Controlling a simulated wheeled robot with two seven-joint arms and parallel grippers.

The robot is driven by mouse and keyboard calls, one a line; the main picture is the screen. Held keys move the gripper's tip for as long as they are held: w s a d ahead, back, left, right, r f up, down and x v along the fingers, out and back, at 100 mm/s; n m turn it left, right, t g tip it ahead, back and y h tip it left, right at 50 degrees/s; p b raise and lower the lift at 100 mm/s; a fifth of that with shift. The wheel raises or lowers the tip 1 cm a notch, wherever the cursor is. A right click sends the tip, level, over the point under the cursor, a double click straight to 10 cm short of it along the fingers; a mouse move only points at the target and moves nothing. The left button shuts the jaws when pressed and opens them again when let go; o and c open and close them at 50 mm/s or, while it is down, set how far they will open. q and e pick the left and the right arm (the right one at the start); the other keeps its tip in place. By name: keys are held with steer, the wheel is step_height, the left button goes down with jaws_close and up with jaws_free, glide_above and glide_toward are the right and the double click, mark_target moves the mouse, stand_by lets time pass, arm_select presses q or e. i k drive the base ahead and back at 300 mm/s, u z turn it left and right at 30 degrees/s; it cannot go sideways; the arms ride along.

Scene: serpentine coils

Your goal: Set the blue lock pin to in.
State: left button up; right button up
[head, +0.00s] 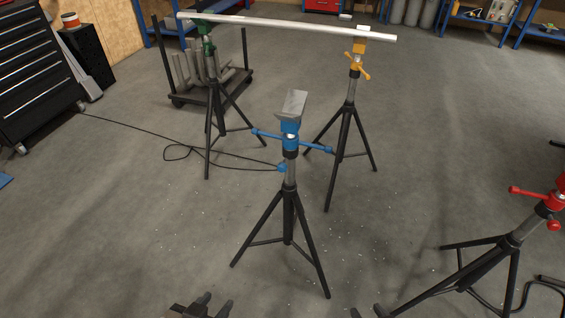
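The blue lock pin (282,168) is a small blue knob on the left side of the blue stand's post, below its collar. It seems to stick out a little; how deep it sits is too small to tell. The blue stand (288,215) is upright on a black tripod, with a blue cross handle (318,148) and a tilted grey V-shaped head (292,103). My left gripper (216,303) is at the bottom edge, its fingertips apart, in front of the stand and left of it. My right gripper (368,312) barely shows at the bottom edge, its tips apart. Both are well away from the pin.
A long pale pipe (290,25) rests across the green stand (208,70) and the yellow stand (350,105) behind. A red stand (500,245) is at the right. A black cable (135,131) lies on the floor at left. Floor around the blue stand's front is clear.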

mark_target(281, 167)
steer(key=z, duration=2.3)
steer(key=i, duration=0.5)
steer(key=u, duration=2)
steer(key=i, duration=0.5)
steer(key=z, duration=0.05)
